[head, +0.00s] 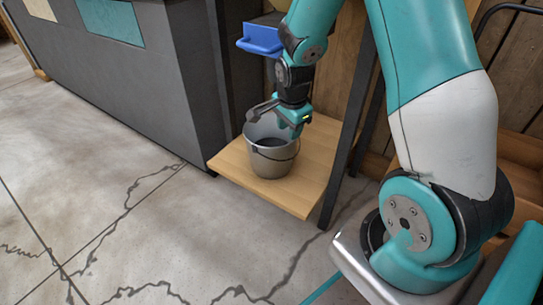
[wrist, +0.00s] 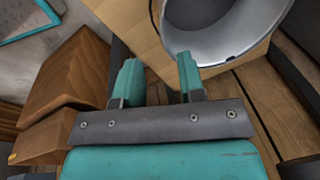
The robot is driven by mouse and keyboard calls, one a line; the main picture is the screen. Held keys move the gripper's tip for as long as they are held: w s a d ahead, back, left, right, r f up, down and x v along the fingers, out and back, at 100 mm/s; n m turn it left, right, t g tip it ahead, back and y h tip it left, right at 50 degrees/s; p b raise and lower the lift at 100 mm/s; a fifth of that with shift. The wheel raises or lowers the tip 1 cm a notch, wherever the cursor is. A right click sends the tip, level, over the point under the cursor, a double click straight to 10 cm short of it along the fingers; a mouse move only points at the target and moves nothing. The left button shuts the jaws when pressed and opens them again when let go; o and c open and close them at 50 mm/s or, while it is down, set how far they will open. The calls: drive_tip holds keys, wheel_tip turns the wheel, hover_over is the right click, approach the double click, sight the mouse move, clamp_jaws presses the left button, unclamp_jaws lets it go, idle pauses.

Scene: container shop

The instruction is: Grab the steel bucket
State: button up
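The steel bucket (head: 272,162) stands upright on a light wooden shelf board (head: 312,178) in the head view. A thin dark handle line crosses its front. My gripper (head: 291,124) is at the bucket's far right rim, pointing down. In the wrist view the bucket (wrist: 225,38) shows only in part, at the upper right. My gripper (wrist: 157,66) has its two teal fingers apart there, with nothing seen between them. The right finger overlaps the bucket's rim in the picture; I cannot tell whether it touches.
A blue bracket-like thing (head: 261,39) is above the bucket. A dark post (head: 349,115) stands right of the board, and a grey counter (head: 150,75) is to the left. Wooden boxes (wrist: 72,78) show in the wrist view. The concrete floor (head: 130,230) is clear.

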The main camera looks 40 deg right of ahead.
drive_tip(key=b, duration=0.3)
hover_over(287, 153)
drive_tip(key=s, duration=0.1)
wheel_tip(287, 153, down, 5)
drive_tip(key=f+b, duration=0.1)
drive_tip(key=f, duration=0.1)
drive_tip(key=w+f+b, duration=0.1)
drive_tip(key=f+b, duration=0.1)
drive_tip(key=f, duration=0.1)
drive_tip(key=shift+d+f, duration=0.1)
drive_tip(key=shift+f, duration=0.15)
drive_tip(key=shift+r, duration=0.1)
drive_tip(key=shift+c, duration=0.2)
clamp_jaws()
drive_tip(key=shift+w+r, duration=0.15)
drive_tip(key=shift+w, duration=0.05)
